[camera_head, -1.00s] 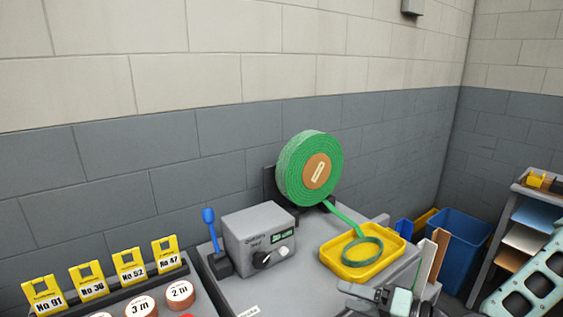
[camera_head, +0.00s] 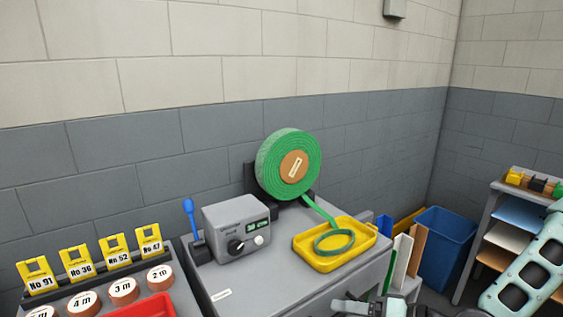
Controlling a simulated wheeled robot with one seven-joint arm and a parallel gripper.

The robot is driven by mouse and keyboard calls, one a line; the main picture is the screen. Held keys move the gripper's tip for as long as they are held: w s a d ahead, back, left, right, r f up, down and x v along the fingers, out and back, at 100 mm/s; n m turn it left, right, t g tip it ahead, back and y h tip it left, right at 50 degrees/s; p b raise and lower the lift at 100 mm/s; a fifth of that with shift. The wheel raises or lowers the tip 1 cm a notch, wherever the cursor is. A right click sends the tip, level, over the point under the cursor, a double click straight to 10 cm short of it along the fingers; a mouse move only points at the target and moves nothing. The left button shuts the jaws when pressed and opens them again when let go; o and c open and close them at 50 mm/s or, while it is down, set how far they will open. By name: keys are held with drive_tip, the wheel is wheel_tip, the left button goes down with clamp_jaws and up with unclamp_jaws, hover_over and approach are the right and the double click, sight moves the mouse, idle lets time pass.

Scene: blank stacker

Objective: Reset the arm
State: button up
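My gripper (camera_head: 372,306) shows only in part at the bottom edge of the head view, low and in front of the grey machine table (camera_head: 345,284). Its fingers are cut off or too small to read, so I cannot tell whether it is open or shut. A pale green, holed link of my arm (camera_head: 528,268) is at the right edge. Nothing is visibly held by the gripper.
A green roll (camera_head: 288,165) feeds a strip into a yellow tray (camera_head: 335,262) on the table. A grey control box (camera_head: 236,228) with a display stands left of it. A blue bin (camera_head: 444,246) and shelf (camera_head: 513,215) are at right.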

drive_tip(key=s+f+n+g+h, duration=0.1)
drive_tip(key=s+n+g+h, duration=0.4)
drive_tip(key=s+n+h, duration=0.1)
drive_tip(key=s+r+n+g+h+p, duration=0.1)
drive_tip(key=s+r+h, duration=0.4)
drive_tip(key=s+r, duration=0.8)
wheel_tip(320, 180, up, 3)
drive_tip(key=shift+f+n+g+h+p, duration=0.1)
drive_tip(key=shift+n+g+h+p, duration=0.2)
drive_tip(key=shift+n+g, duration=0.3)
idle(0.7)
